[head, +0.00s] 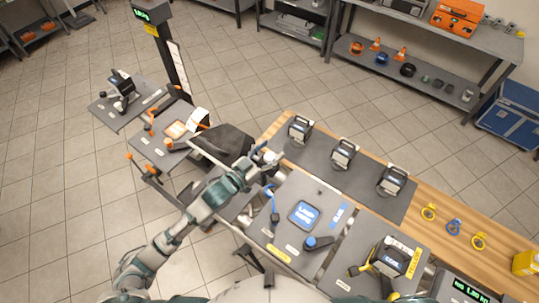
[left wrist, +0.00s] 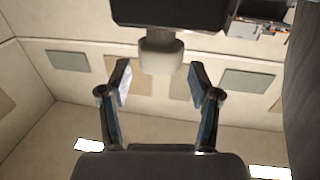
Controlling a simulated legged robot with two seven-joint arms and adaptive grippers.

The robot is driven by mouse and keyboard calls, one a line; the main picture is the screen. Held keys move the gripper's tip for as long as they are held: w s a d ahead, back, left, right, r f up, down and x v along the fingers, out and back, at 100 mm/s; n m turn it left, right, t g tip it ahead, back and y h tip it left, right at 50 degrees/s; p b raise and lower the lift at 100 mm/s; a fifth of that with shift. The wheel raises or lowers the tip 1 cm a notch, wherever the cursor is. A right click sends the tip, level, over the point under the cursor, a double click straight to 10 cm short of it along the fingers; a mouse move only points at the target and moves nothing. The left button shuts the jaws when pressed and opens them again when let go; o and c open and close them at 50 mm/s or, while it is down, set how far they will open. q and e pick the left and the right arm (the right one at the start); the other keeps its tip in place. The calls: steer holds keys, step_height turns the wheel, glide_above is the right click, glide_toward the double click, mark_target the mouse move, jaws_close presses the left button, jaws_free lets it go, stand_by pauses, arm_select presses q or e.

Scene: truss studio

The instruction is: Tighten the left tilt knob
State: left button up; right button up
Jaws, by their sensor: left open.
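My left gripper (head: 267,158) is at the end of my outstretched arm, beside the tilted black panel (head: 226,142) in the head view. In the left wrist view the left gripper (left wrist: 160,84) is open, with its two fingers apart and nothing between the pads. A pale, short round knob (left wrist: 161,55) hangs under a dark block (left wrist: 170,13), just beyond the fingertips and roughly centred between them. I take it for the tilt knob, but cannot tell for sure that it is the left one. My right gripper is not in view.
A wooden bench (head: 433,193) with a dark mat and several black devices stands right of the gripper. A grey table (head: 262,226) with a blue-screened tablet (head: 304,214) is in front. A stand with orange-tipped handles (head: 148,170) is at left. Tiled floor is free at left.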

mark_target(270, 155)
arm_select(q)
step_height(270, 155, up, 8)
steer(key=shift+f, duration=0.25)
stand_by(0.5)
